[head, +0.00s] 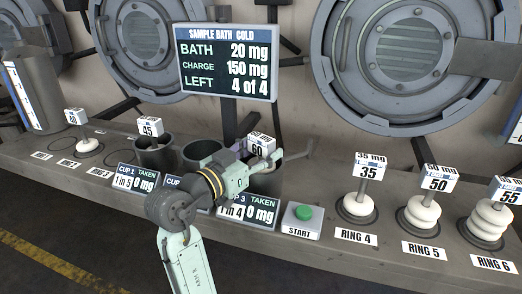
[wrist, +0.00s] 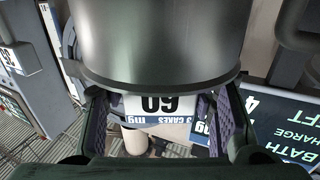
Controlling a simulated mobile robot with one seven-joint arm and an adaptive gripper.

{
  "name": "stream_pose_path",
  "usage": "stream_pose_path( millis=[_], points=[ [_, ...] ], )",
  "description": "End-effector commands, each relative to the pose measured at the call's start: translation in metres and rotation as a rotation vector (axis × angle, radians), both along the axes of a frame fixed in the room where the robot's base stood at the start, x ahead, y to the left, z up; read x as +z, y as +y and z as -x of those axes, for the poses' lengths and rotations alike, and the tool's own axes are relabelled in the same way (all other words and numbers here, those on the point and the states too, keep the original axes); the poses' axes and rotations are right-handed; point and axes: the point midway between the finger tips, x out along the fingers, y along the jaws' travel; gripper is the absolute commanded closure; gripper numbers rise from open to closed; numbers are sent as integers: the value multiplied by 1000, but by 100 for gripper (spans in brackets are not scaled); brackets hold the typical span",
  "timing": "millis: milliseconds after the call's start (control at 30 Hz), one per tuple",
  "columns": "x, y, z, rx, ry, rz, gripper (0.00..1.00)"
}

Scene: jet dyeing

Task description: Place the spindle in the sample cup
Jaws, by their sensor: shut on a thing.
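My gripper (head: 268,160) is shut on the spindle with the white 60 label (head: 260,143), at the third sample cup (head: 266,182). In the wrist view, the label (wrist: 152,104) shows upside down between my two fingers (wrist: 160,125). A large grey cylinder with a rim (wrist: 155,40) fills the top of that view and hides part of the spindle. I cannot tell how deep the spindle sits relative to the cup. The second cup (head: 203,148) looks empty. The spindle labelled 45 (head: 151,127) stands at the first cup (head: 154,155).
Spindles labelled 35 (head: 368,173), 50 (head: 438,184) and 55 (head: 508,191) stand at right; one labelled 40 (head: 76,117) stands at left. A START box (head: 302,220) with a green button is right of the cups. The sample bath screen (head: 228,62) hangs behind.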

Motion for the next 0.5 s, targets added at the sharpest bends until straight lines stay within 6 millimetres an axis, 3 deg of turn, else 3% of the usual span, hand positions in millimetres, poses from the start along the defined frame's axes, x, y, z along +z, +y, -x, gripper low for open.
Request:
stream_pose_path(
  millis=[300, 500],
  points=[
    [0, 0, 0, 0, 0, 0, 30],
    [0, 0, 0, 0, 0, 0, 29]
  ],
)
